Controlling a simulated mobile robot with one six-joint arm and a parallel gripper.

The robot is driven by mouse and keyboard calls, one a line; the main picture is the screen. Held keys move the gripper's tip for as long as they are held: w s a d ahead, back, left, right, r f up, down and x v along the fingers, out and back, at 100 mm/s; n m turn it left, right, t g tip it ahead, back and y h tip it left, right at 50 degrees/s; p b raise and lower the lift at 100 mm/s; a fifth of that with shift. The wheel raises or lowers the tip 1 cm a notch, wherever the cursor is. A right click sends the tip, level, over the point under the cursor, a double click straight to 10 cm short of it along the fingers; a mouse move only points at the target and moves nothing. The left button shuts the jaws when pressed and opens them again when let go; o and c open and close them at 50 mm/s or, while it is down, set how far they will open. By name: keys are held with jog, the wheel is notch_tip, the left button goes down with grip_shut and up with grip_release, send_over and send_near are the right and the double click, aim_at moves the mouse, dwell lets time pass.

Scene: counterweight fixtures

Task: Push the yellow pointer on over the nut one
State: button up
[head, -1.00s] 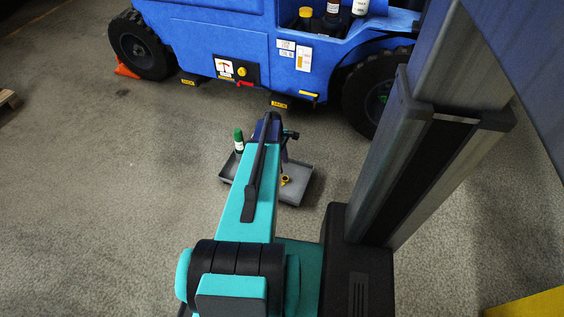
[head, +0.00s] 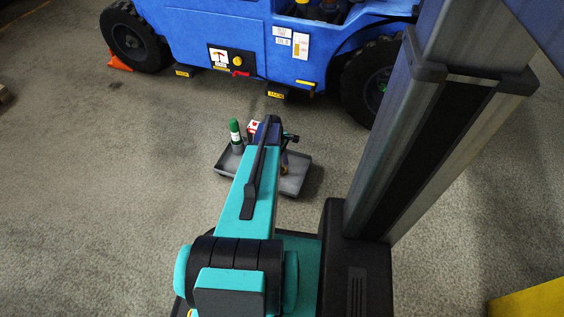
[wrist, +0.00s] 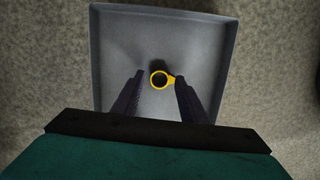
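The yellow pointer (wrist: 168,83), a small ring with a short tip toward the right, shows in the wrist view over the grey tray (wrist: 110,45). My gripper (wrist: 159,77) is open, with one dark finger on each side of the ring. A gap shows between the left finger and the ring; the right finger is close to the tip, and I cannot tell whether they touch. In the head view my arm hides most of the gripper above the tray (head: 292,186). I cannot make out the nut; the blue vehicle's front wheel (head: 368,85) is partly behind my column.
A green-capped bottle (head: 235,135) and a white-and-red box (head: 253,126) stand at the tray's left side. The blue vehicle (head: 185,35) stands behind it, with an orange chock (head: 119,61) at its left wheel. Open floor lies left of the tray.

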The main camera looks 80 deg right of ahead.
jog(key=shift+s+f, duration=0.15)
jog(key=shift+f, duration=0.45)
jog(key=c, duration=0.6)
jog(key=shift+c, duration=0.2)
jog(key=shift+r+p, duration=1.1)
jog(key=shift+r, duration=0.45)
notch_tip(320, 180, up, 6)
jog(key=p, duration=0.4)
dwell(0.9)
